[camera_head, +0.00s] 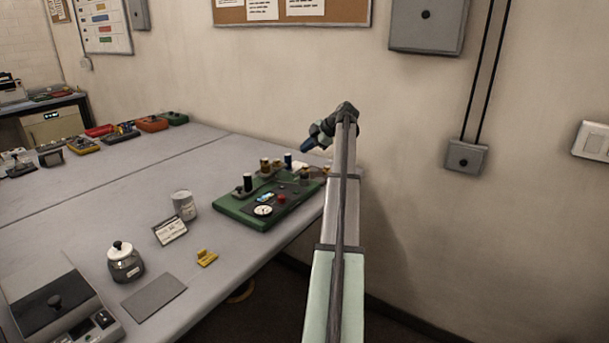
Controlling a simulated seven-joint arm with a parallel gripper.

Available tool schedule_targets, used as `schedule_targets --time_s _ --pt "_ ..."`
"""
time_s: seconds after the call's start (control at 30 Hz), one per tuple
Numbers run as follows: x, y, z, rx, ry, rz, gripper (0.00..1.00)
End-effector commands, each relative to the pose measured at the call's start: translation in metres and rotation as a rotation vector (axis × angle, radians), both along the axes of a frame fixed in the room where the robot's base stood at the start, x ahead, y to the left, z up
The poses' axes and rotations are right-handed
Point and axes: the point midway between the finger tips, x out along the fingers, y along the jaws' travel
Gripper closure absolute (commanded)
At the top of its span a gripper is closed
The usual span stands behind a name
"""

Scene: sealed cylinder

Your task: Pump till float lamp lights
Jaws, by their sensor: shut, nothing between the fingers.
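A green device board (236,212) lies on the grey table near its right edge. It carries several upright dark and brass-coloured cylinders, a red knob or button (281,198), a white round dial (263,211) and a small bluish display (265,197). I cannot tell which part is the float lamp or whether one is lit. My gripper (309,146) is at the end of my arm, above and behind the board's right side, apart from it. It is small in view, shut and empty. My arm hides part of the board's right end.
A metal can (184,205), a label card (170,231), a lidded jar (125,262), a yellow piece (207,257), a grey pad (154,297) and a scale-like device (55,300) stand front left. Several small devices line the table's far left. The wall is close behind my gripper.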

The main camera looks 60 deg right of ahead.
Motion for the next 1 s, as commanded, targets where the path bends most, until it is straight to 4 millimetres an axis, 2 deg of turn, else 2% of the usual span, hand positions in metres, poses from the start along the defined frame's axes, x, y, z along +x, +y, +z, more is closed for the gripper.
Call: schedule_targets --time_s 0.5,0.7,1.0 --pt "0.000 0.001 -0.059 0.001 0.001 0.000 1.00" --pt "0.000 0.000 -0.070 0.001 0.001 0.000 1.00" --pt "0.000 0.000 -0.070 0.000 0.000 0.000 1.00"
